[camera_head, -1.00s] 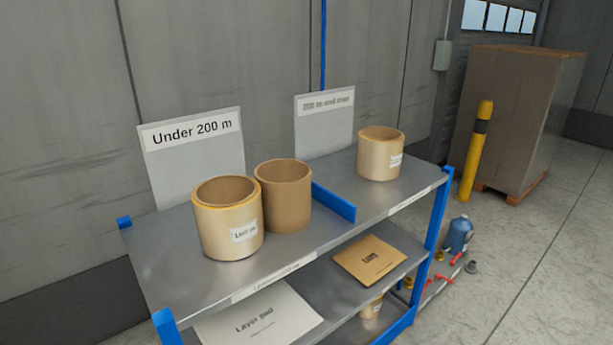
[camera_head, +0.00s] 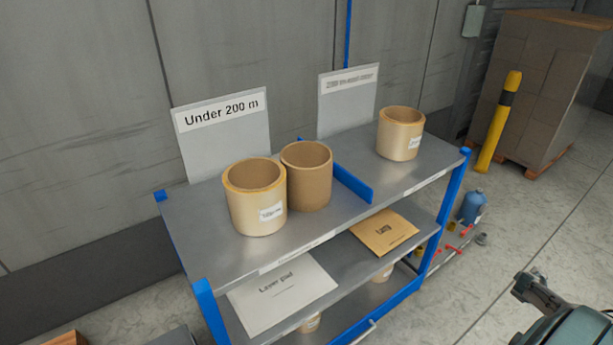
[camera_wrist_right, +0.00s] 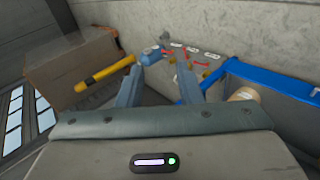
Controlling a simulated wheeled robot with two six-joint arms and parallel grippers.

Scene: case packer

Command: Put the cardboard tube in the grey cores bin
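A plain brown cardboard tube (camera_head: 309,180) stands upright on the top shelf of the rack. It is open at the top, has no label in view, and stands close beside a paler labelled roll (camera_head: 256,205). I cannot make out the grey cores bin; only a sliver of a grey object (camera_head: 174,337) shows at the bottom edge of the head view. My right gripper (camera_wrist_right: 160,82) is open and empty in the right wrist view, well away from the tube. Part of my right arm shows at the lower right of the head view. My left gripper is out of view.
The blue-framed rack (camera_head: 208,300) has an "Under 200 m" sign (camera_head: 226,135) and a blue divider (camera_head: 352,184). Another labelled roll (camera_head: 400,138) stands right of the divider. A yellow post (camera_head: 500,120) and large wrapped pallet load (camera_head: 550,85) stand behind, right.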

